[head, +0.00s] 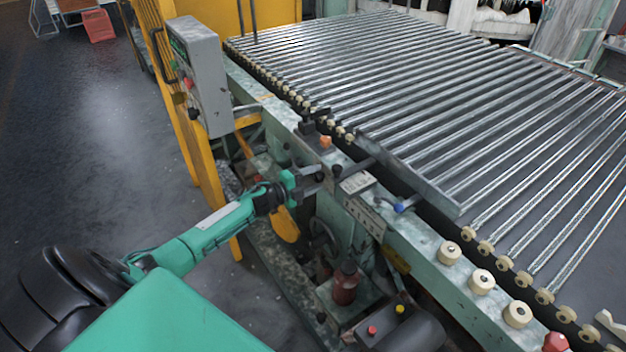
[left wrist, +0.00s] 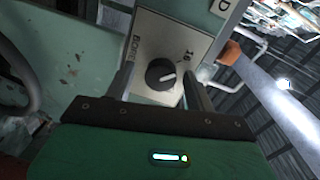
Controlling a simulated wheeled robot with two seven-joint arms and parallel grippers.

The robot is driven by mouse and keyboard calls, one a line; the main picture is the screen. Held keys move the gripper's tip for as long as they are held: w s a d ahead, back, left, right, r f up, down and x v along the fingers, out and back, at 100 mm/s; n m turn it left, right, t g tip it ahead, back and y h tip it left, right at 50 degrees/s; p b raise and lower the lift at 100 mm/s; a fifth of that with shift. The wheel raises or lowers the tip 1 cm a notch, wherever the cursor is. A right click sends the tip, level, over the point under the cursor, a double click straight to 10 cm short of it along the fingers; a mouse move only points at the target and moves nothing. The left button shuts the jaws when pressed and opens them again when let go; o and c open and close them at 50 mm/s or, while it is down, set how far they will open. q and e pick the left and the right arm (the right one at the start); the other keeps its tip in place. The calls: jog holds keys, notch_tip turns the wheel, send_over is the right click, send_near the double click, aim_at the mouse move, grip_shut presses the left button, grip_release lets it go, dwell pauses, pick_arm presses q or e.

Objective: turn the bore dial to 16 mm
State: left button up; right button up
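The bore dial (left wrist: 160,73) is a round black knob with a white pointer line, set on a pale plate (left wrist: 150,48) lettered BORE. The pointer slants toward the right side of the plate. A number that looks like 16 is printed to the upper right of the knob; other marks are not readable. My left gripper (left wrist: 158,68) is open, one finger on each side of the knob, with visible gaps; I cannot tell how far off the knob's face it is. In the head view my left gripper (head: 312,181) is at the machine's side rail, and the dial cannot be made out. My right gripper is not in view.
A grey control box (head: 200,75) stands at upper left on a yellow frame. In the wrist view an orange knob (left wrist: 229,52) is close right of the plate.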

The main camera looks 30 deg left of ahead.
pick_arm(q)
jog(key=shift+s, duration=0.1)
jog(key=b+v, duration=0.2)
jog(key=v, duration=1.1)
jog(key=shift+s+a, duration=0.25)
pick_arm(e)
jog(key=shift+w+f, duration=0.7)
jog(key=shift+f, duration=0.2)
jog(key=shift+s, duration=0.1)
